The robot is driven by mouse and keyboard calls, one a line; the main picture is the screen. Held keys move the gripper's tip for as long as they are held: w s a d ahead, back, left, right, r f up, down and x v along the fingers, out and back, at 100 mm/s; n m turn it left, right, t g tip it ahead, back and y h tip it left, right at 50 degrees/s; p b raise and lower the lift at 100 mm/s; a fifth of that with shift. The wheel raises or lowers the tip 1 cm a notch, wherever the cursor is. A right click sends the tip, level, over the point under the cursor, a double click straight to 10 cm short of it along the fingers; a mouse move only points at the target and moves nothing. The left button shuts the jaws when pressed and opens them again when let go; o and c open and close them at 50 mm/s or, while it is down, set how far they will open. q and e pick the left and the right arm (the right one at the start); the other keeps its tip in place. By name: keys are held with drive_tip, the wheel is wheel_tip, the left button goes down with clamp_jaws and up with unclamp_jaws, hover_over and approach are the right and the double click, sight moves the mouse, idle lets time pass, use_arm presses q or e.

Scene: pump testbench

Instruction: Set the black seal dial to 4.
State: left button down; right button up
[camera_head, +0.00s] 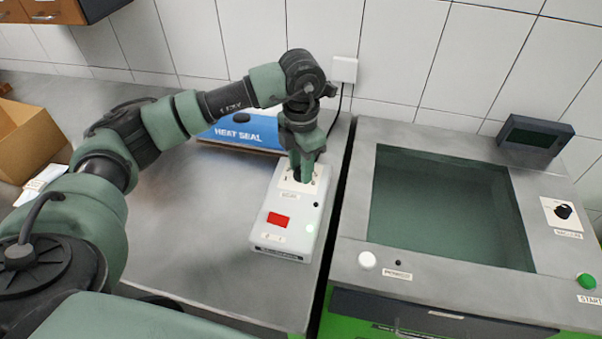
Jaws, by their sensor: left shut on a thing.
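A white control box (288,235) lies on the metal bench, with a pale dial plate (290,184) at its far end. My left gripper (303,177) points down over this plate and is shut on the dial there. The gripper hides the dial, so its black knob and the setting it points to cannot be read. The small label below the plate is too blurred to read for sure. My right gripper is not in view.
A blue heat seal unit (240,131) stands behind the box. To the right is a machine with a dark glass lid (440,210), another black knob (563,211), a green button (586,281) and a white button (367,261). A cardboard box (28,140) stands far left.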

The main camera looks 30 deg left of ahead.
use_arm(q)
drive_tip(key=m+b, duration=0.1)
drive_tip(key=m, duration=0.1)
drive_tip(key=shift+f+m+b, duration=0.15)
drive_tip(key=shift+m+b, duration=0.15)
drive_tip(key=shift+b, duration=0.1)
drive_tip(key=shift+m+b, duration=0.7)
drive_tip(key=shift+m, duration=0.3)
drive_tip(key=shift+r, duration=0.2)
drive_tip(key=c, duration=1)
unclamp_jaws()
wheel_tip(320, 180, up, 8)
drive_tip(key=shift+f+b, duration=0.1)
drive_tip(key=shift+b, duration=0.4)
